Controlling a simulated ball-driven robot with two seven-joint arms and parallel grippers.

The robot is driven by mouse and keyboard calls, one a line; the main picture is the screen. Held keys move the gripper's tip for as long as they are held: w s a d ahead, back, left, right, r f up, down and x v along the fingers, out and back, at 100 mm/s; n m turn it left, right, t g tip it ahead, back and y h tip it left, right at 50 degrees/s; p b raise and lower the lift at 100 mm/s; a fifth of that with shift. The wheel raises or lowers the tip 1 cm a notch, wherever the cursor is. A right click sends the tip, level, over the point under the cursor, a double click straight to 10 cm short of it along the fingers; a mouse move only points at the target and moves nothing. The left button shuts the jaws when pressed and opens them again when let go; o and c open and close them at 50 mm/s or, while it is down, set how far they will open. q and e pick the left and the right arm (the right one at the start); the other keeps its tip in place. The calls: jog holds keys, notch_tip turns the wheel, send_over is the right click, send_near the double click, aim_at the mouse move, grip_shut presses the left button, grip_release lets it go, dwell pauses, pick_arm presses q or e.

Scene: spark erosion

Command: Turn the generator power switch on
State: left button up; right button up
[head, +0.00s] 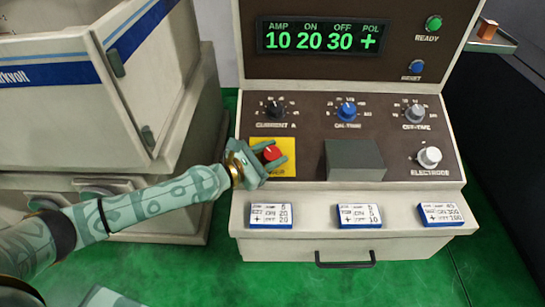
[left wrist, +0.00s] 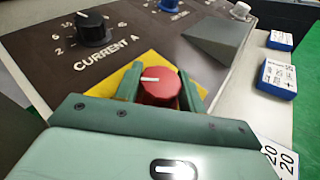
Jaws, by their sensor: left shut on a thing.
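The generator power switch is a red rotary knob (head: 271,153) on a yellow plate (head: 287,169) at the lower left of the generator's brown panel. My left gripper (head: 273,156) is at the knob, with its fingers on either side and shut on it. In the left wrist view the red knob (left wrist: 160,86) sits between the two green fingers, and its white mark points left. The display (head: 322,37) is lit and reads 10, 20, 30 and +. My right gripper is not in view.
Black, blue and grey dials (head: 347,110) sit above the knob, and a white electrode dial (head: 429,157) is at the right. A grey block-shaped cover (head: 354,160) stands right of the knob. Several blue-edged cards (head: 358,216) lie on the front ledge. A white machine (head: 100,90) stands left.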

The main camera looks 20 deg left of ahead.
pick_arm(q)
jog(key=m+g+h+b, duration=0.1)
jog(key=m+g+b, duration=0.1)
jog(key=m+g+h+b, duration=0.1)
jog(key=m+g+b, duration=0.1)
jog(key=m, duration=0.1)
jog(key=shift+w+f+g+h+b, duration=0.1)
jog(key=shift+f+g+h+b, duration=0.1)
jog(key=shift+g+h+b, duration=0.15)
jog(key=shift+r+m+g+h+b, duration=0.1)
jog(key=shift+m+g+h+b, duration=0.3)
jog(key=shift+m+g, duration=0.45)
jog(key=shift+r+m+g, duration=0.15)
jog(key=shift+m+g, duration=0.9)
jog(key=shift+g, duration=0.45)
jog(key=shift+g+b, duration=0.3)
jog(key=o, duration=1)
jog(key=shift+c, duration=0.2)
